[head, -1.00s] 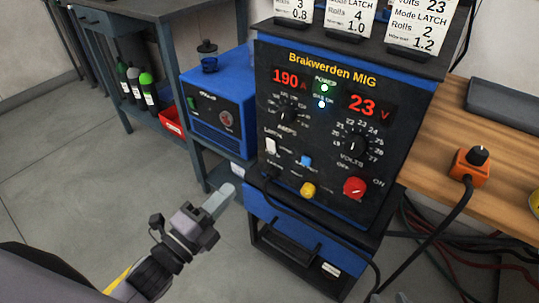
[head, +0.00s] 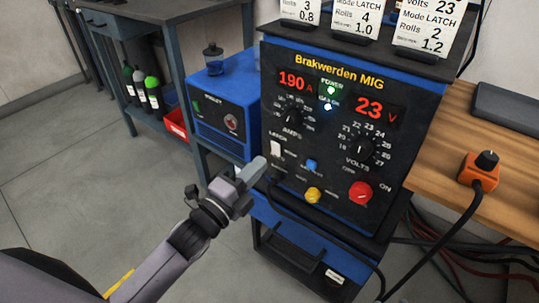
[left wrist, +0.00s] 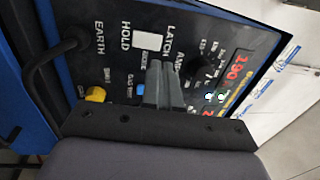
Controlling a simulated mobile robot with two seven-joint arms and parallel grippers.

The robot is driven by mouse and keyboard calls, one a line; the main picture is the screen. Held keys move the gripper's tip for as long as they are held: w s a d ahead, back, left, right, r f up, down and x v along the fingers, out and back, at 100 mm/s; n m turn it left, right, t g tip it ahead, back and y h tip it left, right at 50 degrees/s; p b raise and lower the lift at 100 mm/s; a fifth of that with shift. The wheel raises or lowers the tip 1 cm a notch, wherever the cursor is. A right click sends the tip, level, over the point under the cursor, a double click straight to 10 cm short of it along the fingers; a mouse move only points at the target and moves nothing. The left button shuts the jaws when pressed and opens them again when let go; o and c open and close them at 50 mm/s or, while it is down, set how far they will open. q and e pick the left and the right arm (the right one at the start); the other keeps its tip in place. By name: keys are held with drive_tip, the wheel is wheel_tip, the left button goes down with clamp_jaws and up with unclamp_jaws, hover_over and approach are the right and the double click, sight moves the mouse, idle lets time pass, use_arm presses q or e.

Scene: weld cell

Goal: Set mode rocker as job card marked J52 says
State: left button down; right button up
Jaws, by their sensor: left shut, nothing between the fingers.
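The mode rocker (head: 276,148) is a small white switch at the left of the welder's black panel, under the word LATCH. In the left wrist view the rocker (left wrist: 146,38) lies between the words LATCH and HOLD; which side is pressed I cannot tell. My left gripper (head: 256,169) is shut and empty, just below and left of the rocker, apparently apart from it. Its fingers (left wrist: 161,78) point at the panel. Job cards stand on the welder: left (head: 301,12), middle (head: 356,20), right (head: 425,28). The right one reads Volts 23, Mode LATCH. Their tops are cut off, so no J52 shows.
Near the rocker are the blue button (head: 311,165), yellow knob (head: 313,195), red knob (head: 360,193), amps knob (head: 291,115) and volts knob (head: 362,147). A black cable runs below the rocker. A blue unit (head: 222,115) stands left; an orange box (head: 478,170) sits right.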

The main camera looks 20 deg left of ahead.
sight(278, 145)
use_arm(q)
drive_tip(key=x, duration=0.4)
drive_tip(key=shift+w+b, duration=0.1)
drive_tip(key=shift+b, duration=0.25)
drive_tip(key=shift+w+d+r, duration=0.1)
drive_tip(key=shift+w+d, duration=0.05)
drive_tip(key=shift+w, duration=0.2)
use_arm(e)
drive_tip(key=shift+w+a+r, duration=0.3)
drive_tip(key=shift+a+r, duration=0.15)
drive_tip(key=shift+r, duration=0.1)
